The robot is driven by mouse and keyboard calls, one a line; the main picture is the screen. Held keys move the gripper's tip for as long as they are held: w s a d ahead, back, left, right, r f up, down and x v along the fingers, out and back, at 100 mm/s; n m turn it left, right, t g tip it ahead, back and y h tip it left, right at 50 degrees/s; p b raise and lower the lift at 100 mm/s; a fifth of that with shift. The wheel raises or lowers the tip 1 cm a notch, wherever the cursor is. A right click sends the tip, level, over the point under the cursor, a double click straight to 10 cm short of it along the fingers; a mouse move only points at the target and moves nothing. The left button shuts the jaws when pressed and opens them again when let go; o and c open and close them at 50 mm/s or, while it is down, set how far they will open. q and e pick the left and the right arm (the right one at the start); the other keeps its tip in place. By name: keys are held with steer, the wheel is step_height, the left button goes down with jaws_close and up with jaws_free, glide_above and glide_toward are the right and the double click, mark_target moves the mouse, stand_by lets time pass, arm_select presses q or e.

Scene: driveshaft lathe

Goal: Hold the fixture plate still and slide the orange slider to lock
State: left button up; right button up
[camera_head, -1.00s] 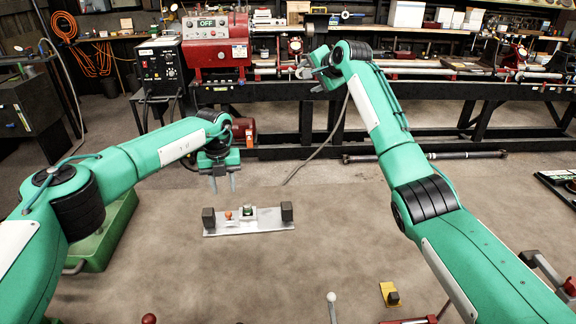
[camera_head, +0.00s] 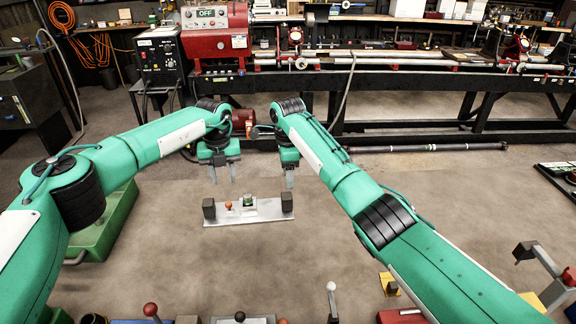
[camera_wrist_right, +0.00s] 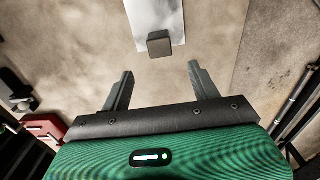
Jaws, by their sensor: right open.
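The grey metal fixture plate (camera_head: 263,217) lies below both grippers, with a dark block at its left end (camera_head: 209,210) and another at its right end (camera_head: 287,202). The orange slider (camera_head: 228,205) shows as a small knob left of the plate's middle, beside a pale part with a green top (camera_head: 248,201). My left gripper (camera_head: 223,178) points down above the plate's left part, open and empty. My right gripper (camera_head: 289,182) points down near the right end block. In the right wrist view its fingers (camera_wrist_right: 160,68) are apart and empty, with the end block (camera_wrist_right: 160,44) ahead of the gap.
A lathe bench (camera_head: 420,84) runs across the back, with a red OFF control box (camera_head: 215,35) at its left. A green case (camera_head: 108,228) stands at left. Lever handles (camera_head: 332,287) and a yellow part (camera_head: 389,283) lie in front. Space around the plate is clear.

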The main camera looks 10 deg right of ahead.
mark_target(288, 195)
step_height(288, 195, down, 11)
steer(key=shift+f, duration=0.2)
stand_by(0.3)
jaws_close()
steer(key=shift+f+p, duration=0.15)
steer(key=shift+p, duration=0.15)
stand_by(1.2)
